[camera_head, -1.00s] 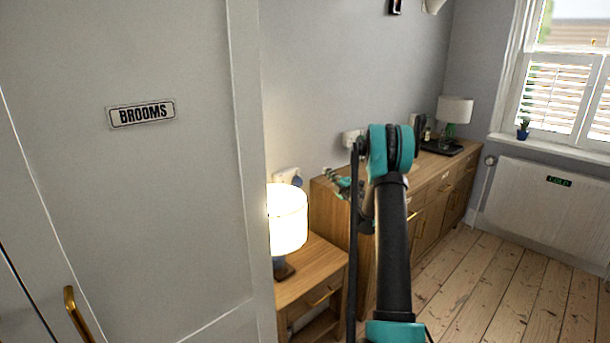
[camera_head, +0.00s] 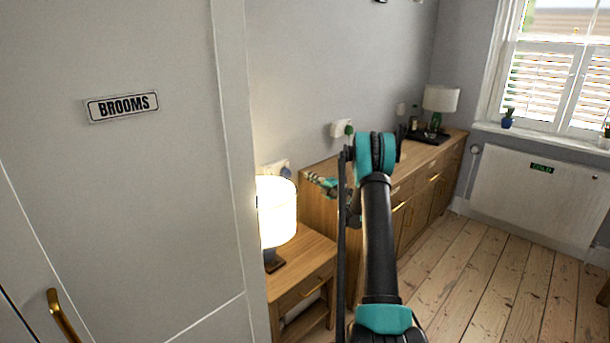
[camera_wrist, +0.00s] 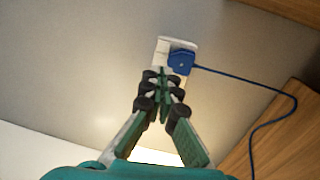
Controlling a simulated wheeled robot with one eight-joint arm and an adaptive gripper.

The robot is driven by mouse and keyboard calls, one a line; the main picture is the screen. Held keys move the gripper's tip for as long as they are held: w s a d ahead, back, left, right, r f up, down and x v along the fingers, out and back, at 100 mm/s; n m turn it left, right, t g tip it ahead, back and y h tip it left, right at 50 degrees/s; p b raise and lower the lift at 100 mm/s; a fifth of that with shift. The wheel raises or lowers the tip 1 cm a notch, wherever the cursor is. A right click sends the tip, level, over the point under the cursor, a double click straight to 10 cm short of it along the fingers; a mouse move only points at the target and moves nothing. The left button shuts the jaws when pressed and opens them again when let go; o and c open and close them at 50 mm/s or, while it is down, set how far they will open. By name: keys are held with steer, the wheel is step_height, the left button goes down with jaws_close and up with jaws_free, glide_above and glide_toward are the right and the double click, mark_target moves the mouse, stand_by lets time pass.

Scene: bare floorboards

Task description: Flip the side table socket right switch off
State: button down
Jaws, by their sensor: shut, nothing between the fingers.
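The side table (camera_head: 315,252) stands below a white wall socket (camera_head: 270,168), which is partly hidden behind the lit lamp. The socket (camera_wrist: 164,45) is also in the wrist view, a white plate with a blue plug (camera_wrist: 181,61) in its right part and a blue cord running off to the right. My gripper (camera_wrist: 161,76) is shut and empty, its fingertips in front of the plate's lower part and overlapping it in the picture. I cannot tell if they touch it. The right switch is too small or hidden to make out. In the head view, my gripper (camera_head: 318,180) is right of the socket.
The lit lamp (camera_head: 276,213) stands on the side table, close below the socket. A long wooden sideboard (camera_head: 418,185) is just right of the table, with another socket (camera_head: 341,128) above it. A white door (camera_head: 150,200) marked BROOMS fills the left. The floor (camera_head: 470,270) at right is clear.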

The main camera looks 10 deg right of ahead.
glide_toward(287, 162)
steer(key=x, duration=0.5)
steer(key=shift+w+f, duration=0.15)
steer(key=shift+f, duration=0.1)
steer(key=shift+x, duration=0.85)
steer(key=shift+w+a+r, duration=0.15)
steer(key=shift+w+a, duration=0.05)
steer(key=shift+a, duration=0.05)
steer(key=shift+d, duration=0.1)
steer(key=shift+s, duration=0.1)
